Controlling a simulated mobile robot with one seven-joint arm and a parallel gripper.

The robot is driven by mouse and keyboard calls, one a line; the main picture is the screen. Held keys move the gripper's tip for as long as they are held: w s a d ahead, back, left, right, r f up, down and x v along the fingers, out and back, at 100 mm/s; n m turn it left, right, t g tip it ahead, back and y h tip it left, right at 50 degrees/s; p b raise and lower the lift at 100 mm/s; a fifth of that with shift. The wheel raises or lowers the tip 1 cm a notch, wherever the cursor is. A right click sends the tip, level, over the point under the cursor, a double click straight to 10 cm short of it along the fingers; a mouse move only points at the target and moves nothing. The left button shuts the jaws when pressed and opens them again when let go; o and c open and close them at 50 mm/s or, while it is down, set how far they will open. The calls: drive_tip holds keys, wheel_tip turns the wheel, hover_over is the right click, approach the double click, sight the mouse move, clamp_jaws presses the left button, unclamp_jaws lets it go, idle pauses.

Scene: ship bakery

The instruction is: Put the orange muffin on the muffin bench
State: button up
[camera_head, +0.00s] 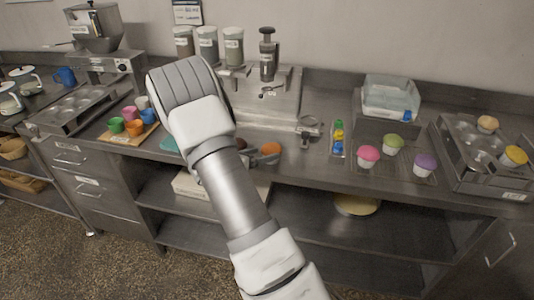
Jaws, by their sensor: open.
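A muffin with a yellow-orange top (514,156) sits at the right edge, on the metal muffin tray unit (459,155). A muffin with a pale tan-orange top (487,123) sits further back on the same unit. I cannot tell for sure which one is the orange muffin. Pink (368,155), green (393,143) and purple (424,163) muffins stand on a wire rack on the steel counter (320,172). I cannot pick out the muffin bench by a label. My arm crosses the middle of the view; my gripper does not show.
A rounded orange item (271,148) lies near the counter's front edge, beside my arm. Small coloured bottles (338,138) and a clear tub (390,97) stand left of and behind the rack. Coloured cups stand on a wooden board (127,137) at left. Open shelves lie below.

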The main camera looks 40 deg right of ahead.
drive_tip(key=v, duration=0.9)
drive_tip(key=s+a+r+m+g+y, duration=0.1)
drive_tip(key=s+a+r+m+y, duration=0.3)
drive_tip(key=s+r+m, duration=0.4)
drive_tip(key=s+a+r+m+y, duration=0.4)
drive_tip(key=s+a+r+m, duration=0.15)
drive_tip(key=s+m, duration=0.35)
drive_tip(key=s+a+r+m+t+y, duration=0.3)
drive_tip(key=s+a+r+m+y, duration=0.2)
drive_tip(key=s+a, duration=0.3)
drive_tip(key=shift+s+a+m+t+y, duration=0.3)
drive_tip(key=shift+a+m, duration=0.4)
drive_tip(key=shift+a, duration=0.1)
drive_tip(key=shift+r, duration=0.1)
